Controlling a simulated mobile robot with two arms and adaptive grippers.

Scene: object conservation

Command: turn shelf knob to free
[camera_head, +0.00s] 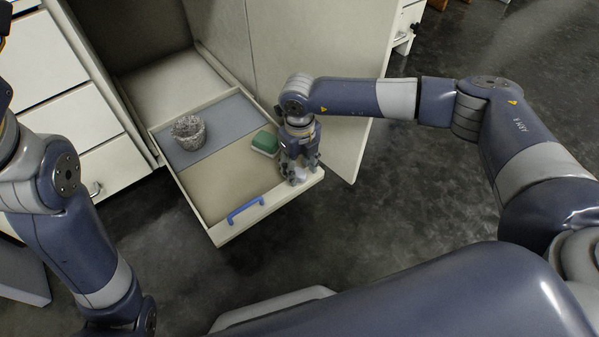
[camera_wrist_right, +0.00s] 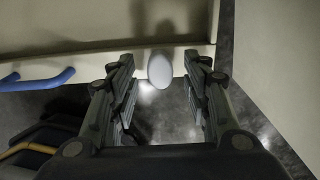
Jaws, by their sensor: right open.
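The pull-out shelf (camera_head: 219,232) sticks out of the open cabinet. Its white oval knob (camera_wrist_right: 160,69) is on the front edge, toward the right end. In the head view the knob (camera_head: 299,176) is partly hidden by my right gripper (camera_head: 300,170). The right gripper points down at the shelf's front right corner. In the right wrist view its two fingers are apart, one on each side of the knob, with a visible gap to each. My left arm shows at the left of the head view, but its gripper is not seen.
A blue handle (camera_head: 245,209) is on the shelf front, left of the knob. A crinkled grey pot (camera_head: 188,133) and a green-topped block (camera_head: 265,142) rest on the shelf. The open cabinet door (camera_head: 345,125) stands close on the right. The dark floor (camera_head: 350,235) before the shelf is clear.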

